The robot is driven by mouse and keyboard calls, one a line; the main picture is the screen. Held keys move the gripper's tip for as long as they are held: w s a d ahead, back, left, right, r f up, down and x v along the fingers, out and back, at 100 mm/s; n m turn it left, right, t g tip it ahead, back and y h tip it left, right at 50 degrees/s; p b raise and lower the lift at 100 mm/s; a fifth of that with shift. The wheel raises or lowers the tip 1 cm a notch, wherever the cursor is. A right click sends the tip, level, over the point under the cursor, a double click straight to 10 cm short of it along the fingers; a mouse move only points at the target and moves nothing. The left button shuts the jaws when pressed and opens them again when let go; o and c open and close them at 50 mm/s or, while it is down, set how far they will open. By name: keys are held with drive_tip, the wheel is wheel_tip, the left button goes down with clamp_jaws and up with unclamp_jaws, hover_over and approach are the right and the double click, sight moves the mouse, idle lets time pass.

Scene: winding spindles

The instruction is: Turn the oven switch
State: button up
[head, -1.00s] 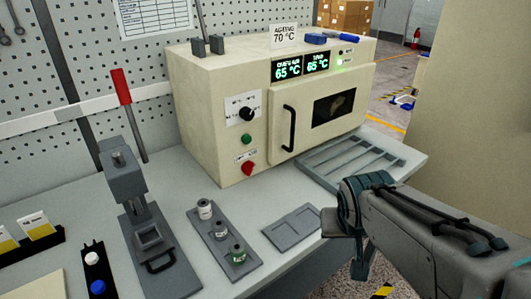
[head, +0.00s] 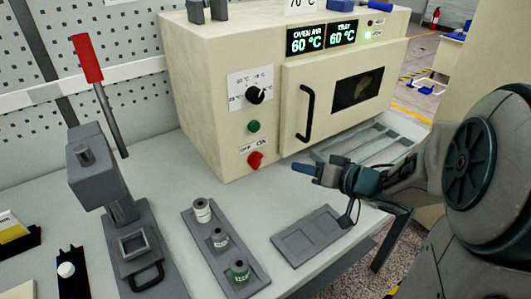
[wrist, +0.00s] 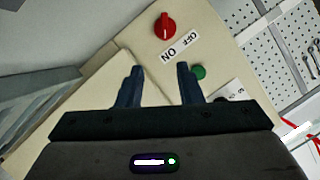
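The oven (head: 215,110) is a cream box with a black door handle and a dark window. Its red switch (head: 255,160) sits low on the front panel, left of the door, under an OFF/ON label (head: 252,146). Which mark the switch points to is unclear. The wrist view shows the red switch (wrist: 165,26) beyond my fingertips. My gripper (head: 303,169) is to the right of the switch in the head view, in front of the lower door, apart from the switch. In the wrist view my gripper (wrist: 158,69) is open with nothing between its blue fingers.
A green button (head: 254,127) and black dial (head: 255,95) sit above the switch. Displays (head: 324,38) read 60 °C. On the table are a holder with spools (head: 219,237), an empty grey tray (head: 312,236) and a red-handled press (head: 110,190). The oven handle (head: 306,113) juts out.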

sight(262, 159)
drive_tip(key=shift+y, duration=0.4)
drive_tip(key=b+x, duration=0.1)
drive_tip(key=x, duration=0.6)
drive_tip(key=b+x, duration=0.1)
drive_tip(key=x, duration=0.6)
drive_tip(key=shift+s+a+f+b, duration=0.1)
drive_tip(key=shift+s+f+b, duration=0.15)
drive_tip(key=shift+b, duration=0.15)
drive_tip(key=shift+r, duration=0.1)
clamp_jaws()
